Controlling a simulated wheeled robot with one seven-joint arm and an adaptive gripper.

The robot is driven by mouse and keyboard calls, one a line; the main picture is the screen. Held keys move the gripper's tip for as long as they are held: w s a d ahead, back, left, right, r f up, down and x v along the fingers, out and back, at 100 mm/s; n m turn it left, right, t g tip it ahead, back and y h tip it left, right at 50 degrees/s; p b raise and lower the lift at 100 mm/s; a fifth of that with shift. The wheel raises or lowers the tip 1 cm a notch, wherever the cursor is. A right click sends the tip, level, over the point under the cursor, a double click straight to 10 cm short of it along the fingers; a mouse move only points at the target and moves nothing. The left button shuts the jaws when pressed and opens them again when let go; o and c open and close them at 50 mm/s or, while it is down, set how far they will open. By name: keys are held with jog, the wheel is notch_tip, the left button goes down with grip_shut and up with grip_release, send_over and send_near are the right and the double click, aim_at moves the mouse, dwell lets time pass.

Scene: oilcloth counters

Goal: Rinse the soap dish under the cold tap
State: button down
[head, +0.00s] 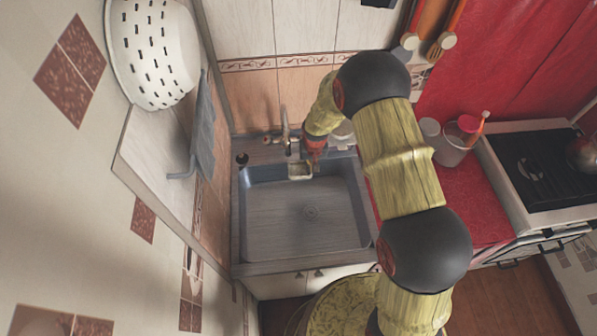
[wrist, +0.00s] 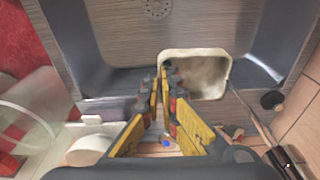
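The soap dish (head: 300,171) is a small cream rectangular tray at the back of the sink (head: 300,215), below the tap (head: 287,138). In the wrist view the dish (wrist: 200,74) shows its hollow, and its inside looks empty. My gripper (wrist: 162,76) has its fingertips close together on the rim at the dish's left side. In the head view my gripper (head: 314,158) is just right of the tap, partly hidden by my arm. A blue-marked part (wrist: 165,143) and a red-marked part (wrist: 237,133) show behind the sink edge. No running water is clearly visible.
A tiled wall and a grey cloth (head: 203,125) border the sink on the left. A white colander (head: 152,52) hangs above. Right of the sink are a red counter (head: 468,200), a clear cup (head: 452,145) and the stove (head: 540,165). The sink's middle is clear.

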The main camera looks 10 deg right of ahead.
jog(key=shift+d, duration=0.15)
dwell(0.3)
jog(key=shift+s+a, duration=0.15)
jog(key=shift+a, duration=0.45)
jog(key=shift+d+b, duration=0.15)
jog(key=shift+b, duration=0.15)
jog(key=shift+w+d, duration=0.2)
jog(key=shift+d, duration=0.25)
jog(key=s+d, duration=0.2)
jog(key=s, duration=0.5)
jog(key=shift+s+d, duration=0.25)
jog(key=shift+s, duration=0.1)
dwell(1.2)
